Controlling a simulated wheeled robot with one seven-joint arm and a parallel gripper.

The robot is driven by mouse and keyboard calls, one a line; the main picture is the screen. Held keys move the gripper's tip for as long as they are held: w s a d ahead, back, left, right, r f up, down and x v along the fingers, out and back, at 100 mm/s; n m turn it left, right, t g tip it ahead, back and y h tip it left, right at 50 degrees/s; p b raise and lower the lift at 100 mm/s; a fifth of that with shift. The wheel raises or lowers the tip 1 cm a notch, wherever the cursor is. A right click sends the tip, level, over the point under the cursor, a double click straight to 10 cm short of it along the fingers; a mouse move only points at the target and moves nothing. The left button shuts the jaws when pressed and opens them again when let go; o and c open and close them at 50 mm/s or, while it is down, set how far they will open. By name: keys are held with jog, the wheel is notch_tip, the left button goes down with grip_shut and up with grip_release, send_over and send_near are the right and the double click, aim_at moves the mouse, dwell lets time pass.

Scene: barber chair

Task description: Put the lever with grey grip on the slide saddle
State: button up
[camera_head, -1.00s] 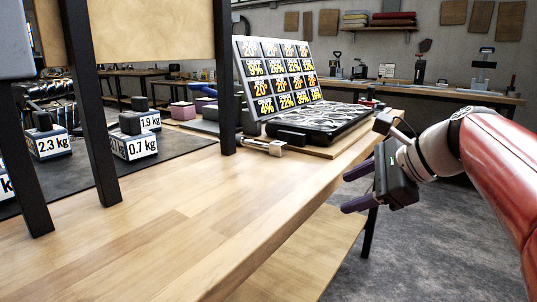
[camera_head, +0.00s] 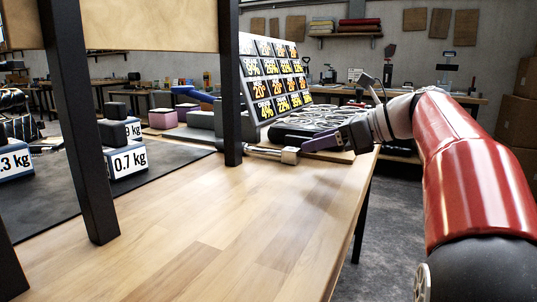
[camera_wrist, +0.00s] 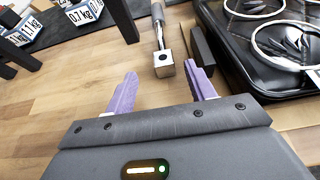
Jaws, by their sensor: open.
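A lever with a metal shaft and a square metal block at its end (camera_wrist: 163,68) lies on the wooden bench. In the wrist view the block is just ahead of my fingertips, roughly between their lines. In the head view the lever (camera_head: 290,155) lies near the black tray, its far end hidden behind a dark post. My gripper (camera_wrist: 162,76) is open and empty, its purple fingers apart; in the head view (camera_head: 312,145) it reaches over the bench's right side near the block. I cannot tell which thing is the slide saddle.
A black tray with metal rings (camera_wrist: 270,30) and a dark bar (camera_wrist: 201,45) lie right of the lever. A price display (camera_head: 275,80) stands behind. Dark posts (camera_head: 228,90) rise from the bench. Labelled weights (camera_head: 128,162) sit on a dark mat. The front bench top is clear.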

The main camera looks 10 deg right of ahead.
aim_at(293, 149)
jog(key=b+x, duration=0.1)
jog(key=x, duration=0.6)
jog(key=shift+w+d+f, duration=0.15)
jog(key=shift+d+f, duration=0.05)
jog(key=shift+c, duration=0.4)
grip_shut()
